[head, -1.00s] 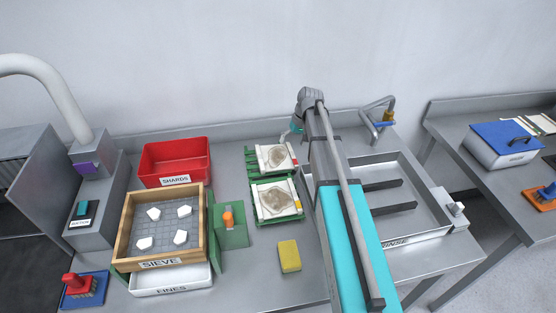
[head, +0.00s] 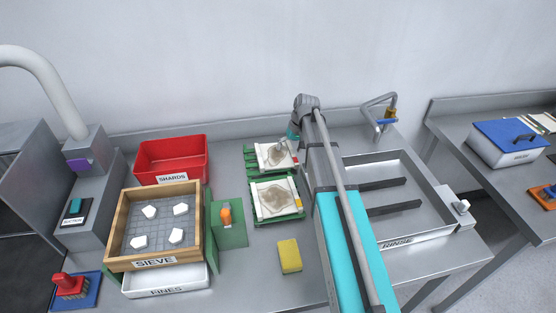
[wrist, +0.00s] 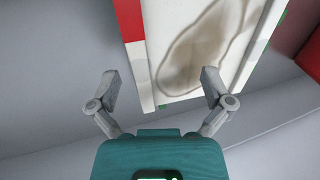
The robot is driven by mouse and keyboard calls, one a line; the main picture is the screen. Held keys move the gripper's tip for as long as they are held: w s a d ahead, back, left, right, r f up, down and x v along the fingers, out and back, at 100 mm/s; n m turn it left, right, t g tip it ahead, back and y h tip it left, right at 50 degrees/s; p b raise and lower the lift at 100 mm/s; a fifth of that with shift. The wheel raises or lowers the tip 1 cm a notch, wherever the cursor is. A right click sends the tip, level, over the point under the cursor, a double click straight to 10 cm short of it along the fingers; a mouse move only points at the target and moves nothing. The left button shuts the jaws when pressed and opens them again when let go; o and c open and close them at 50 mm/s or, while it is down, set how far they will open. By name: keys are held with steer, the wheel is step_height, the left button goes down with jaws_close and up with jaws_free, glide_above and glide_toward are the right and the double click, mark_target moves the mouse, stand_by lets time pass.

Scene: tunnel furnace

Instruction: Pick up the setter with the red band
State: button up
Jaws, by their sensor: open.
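The setter with the red band (head: 277,157) lies on the back green stand (head: 251,166), a pale slab with a brown stain. In the wrist view the same setter (wrist: 175,45) fills the top middle, with its red band (wrist: 129,20) along the left edge. My gripper (wrist: 161,84) is open and empty, its fingers spread to either side of the setter's near end. I cannot tell the height gap. In the head view my gripper (head: 286,143) is at the setter's back right, partly hidden by my arm. A second stained setter (head: 273,198) lies on a stand in front.
A red SHARDS bin (head: 171,157), wooden sieve (head: 194,256) and white FINES tray (head: 165,284) stand left. A yellow sponge (head: 289,256) lies in front. The rinse basin (head: 432,224) is right of my arm. A wall closes the back.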

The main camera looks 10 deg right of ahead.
steer(key=shift+a+f+b, duration=0.2)
steer(key=shift+f+b, duration=0.15)
steer(key=shift+f, duration=0.2)
jaws_close()
stand_by(0.6)
